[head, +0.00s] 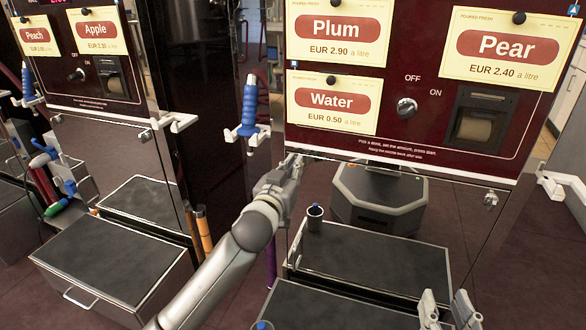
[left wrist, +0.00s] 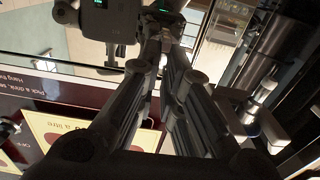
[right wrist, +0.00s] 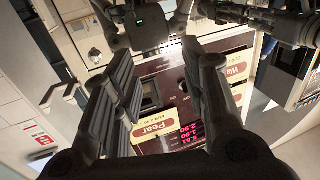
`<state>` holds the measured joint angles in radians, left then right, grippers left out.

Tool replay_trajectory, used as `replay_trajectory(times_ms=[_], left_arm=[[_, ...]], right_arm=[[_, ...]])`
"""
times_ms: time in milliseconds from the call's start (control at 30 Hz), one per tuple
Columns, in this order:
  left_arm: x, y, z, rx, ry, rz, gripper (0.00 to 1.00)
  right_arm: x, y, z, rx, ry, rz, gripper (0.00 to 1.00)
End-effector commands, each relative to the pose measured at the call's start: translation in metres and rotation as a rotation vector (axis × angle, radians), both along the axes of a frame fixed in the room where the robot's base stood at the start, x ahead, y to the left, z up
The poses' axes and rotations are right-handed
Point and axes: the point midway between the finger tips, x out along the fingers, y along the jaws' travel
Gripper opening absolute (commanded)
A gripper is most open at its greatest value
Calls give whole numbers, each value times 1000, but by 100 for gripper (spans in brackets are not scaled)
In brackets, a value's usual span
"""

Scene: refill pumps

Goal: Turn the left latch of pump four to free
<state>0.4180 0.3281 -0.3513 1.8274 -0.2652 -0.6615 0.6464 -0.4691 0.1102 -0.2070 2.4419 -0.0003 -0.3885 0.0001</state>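The pump in front of me (head: 345,150) has a dark red panel with Plum, Pear and Water labels; no pump number is readable. A small metal latch (head: 491,200) shows below its panel at the right. My left gripper (head: 295,161) is at the panel's lower left corner, where it hides whatever latch is there. In the left wrist view its fingers (left wrist: 160,48) run close together and look shut; I cannot see a latch between them. My right gripper (head: 450,307) is low in front of the pump, with its fingers (right wrist: 160,85) apart and empty.
A blue nozzle (head: 249,105) hangs in a white holder left of the panel. Another pump (head: 90,60) with Peach and Apple labels stands left. A white hook (head: 555,183) sticks out at the right.

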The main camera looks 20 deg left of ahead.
Motion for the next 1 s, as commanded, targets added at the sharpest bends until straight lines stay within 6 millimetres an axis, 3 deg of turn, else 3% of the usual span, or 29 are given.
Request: replay_trajectory(times_ms=[367,733,1000], left_arm=[[0,0,0,9,0,0,0],[0,-1,2,113,-2,0,0],[-1,-3,2,240,-6,0,0]], right_arm=[[0,0,-1,-3,14,0,40],[-17,-14,-58,-82,326,-22,40],[-59,-33,-112,-162,670,-45,40]])
